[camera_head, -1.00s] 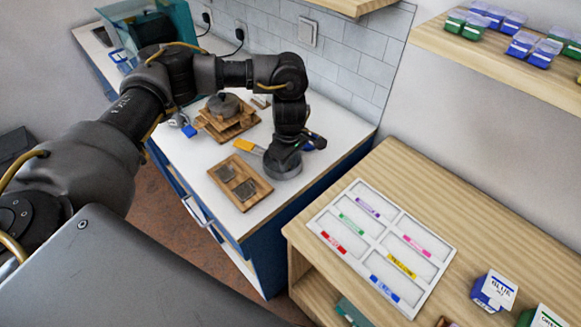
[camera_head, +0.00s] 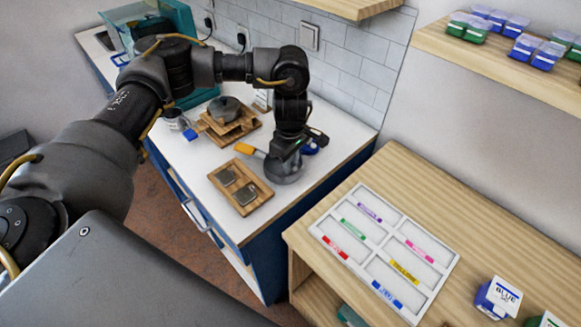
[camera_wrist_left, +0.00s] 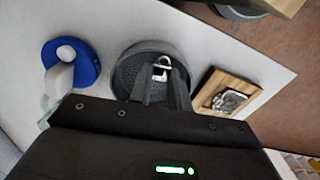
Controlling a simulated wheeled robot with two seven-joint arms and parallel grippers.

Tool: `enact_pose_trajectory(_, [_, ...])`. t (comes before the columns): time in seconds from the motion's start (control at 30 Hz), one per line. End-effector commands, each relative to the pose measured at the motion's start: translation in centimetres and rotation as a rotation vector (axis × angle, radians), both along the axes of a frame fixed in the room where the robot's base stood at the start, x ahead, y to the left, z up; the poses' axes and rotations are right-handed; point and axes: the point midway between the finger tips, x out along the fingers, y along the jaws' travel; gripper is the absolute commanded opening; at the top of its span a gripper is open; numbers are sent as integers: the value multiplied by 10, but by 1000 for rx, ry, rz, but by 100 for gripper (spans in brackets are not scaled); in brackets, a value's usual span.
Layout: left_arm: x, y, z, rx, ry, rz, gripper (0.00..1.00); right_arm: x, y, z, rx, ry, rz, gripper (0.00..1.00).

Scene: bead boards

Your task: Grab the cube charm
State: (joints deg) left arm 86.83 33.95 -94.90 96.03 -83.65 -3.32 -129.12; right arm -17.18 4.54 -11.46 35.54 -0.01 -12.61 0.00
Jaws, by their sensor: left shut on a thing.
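My left gripper (camera_head: 283,157) is above the round grey dish (camera_head: 283,175) on the white counter. In the left wrist view, the gripper (camera_wrist_left: 160,82) is shut on a small silvery cube charm (camera_wrist_left: 161,70) with a metal loop on top. The fingers hide part of the charm. The grey dish (camera_wrist_left: 127,74) lies beneath it. The exact gap between charm and dish is hard to tell. The head view does not show the charm clearly. My right gripper is not in view.
A wooden board (camera_head: 239,202) with two dark squares lies left of the dish. A blue round item (camera_wrist_left: 90,62) with a white knob is on its other side. A wooden stand with a grey pot (camera_head: 224,108) is behind. A white sorting tray (camera_head: 357,240) lies on the right table.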

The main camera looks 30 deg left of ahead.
Motion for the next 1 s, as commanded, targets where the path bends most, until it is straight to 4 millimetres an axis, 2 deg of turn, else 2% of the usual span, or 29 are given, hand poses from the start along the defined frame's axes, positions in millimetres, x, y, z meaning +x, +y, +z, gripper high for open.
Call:
enact_pose_trajectory(0.07, [0,-1,11,1,-6,-4,0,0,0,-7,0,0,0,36])
enact_pose_trajectory(0.33, [-40,-29,68,1,-7,-9,0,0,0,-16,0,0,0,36])
enact_pose_trajectory(0.5, [-74,-52,84,2,-2,-10,0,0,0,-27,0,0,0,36])
enact_pose_trajectory(0.7, [-101,-71,99,1,-2,-6,0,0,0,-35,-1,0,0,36])
enact_pose_trajectory(1.0, [-115,-81,108,0,-1,-1,0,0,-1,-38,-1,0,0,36])
